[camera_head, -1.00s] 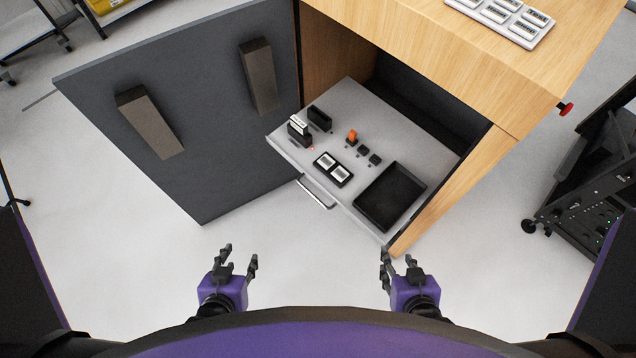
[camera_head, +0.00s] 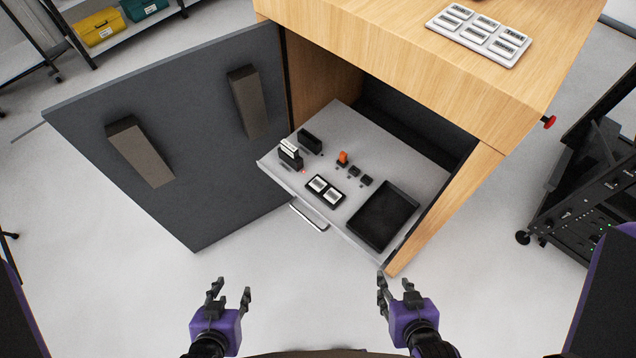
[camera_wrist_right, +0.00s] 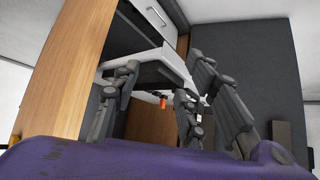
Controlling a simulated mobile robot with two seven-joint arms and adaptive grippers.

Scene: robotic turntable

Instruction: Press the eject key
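A pulled-out grey drawer panel (camera_head: 351,125) in the wooden cabinet carries the controls. On it are a black block with two white keys (camera_head: 325,191), an orange switch (camera_head: 343,157), small black keys (camera_head: 360,175), and two black slots, one holding a white-topped cartridge (camera_head: 289,148). The key labels are too small to read, so I cannot tell which is the eject key. My left gripper (camera_head: 230,289) is open and empty in front of the cabinet, left of the drawer. My right gripper (camera_head: 395,286) is open and empty near the drawer's front right corner; its spread fingers show in the right wrist view (camera_wrist_right: 163,85).
A black tray (camera_head: 412,212) is set in the panel's right part. A silver handle (camera_head: 309,217) juts from the drawer front. The open grey door (camera_head: 205,165) stands left. A white keypad (camera_head: 465,36) lies on the cabinet top. A black rack (camera_head: 580,195) stands right. The floor in front is clear.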

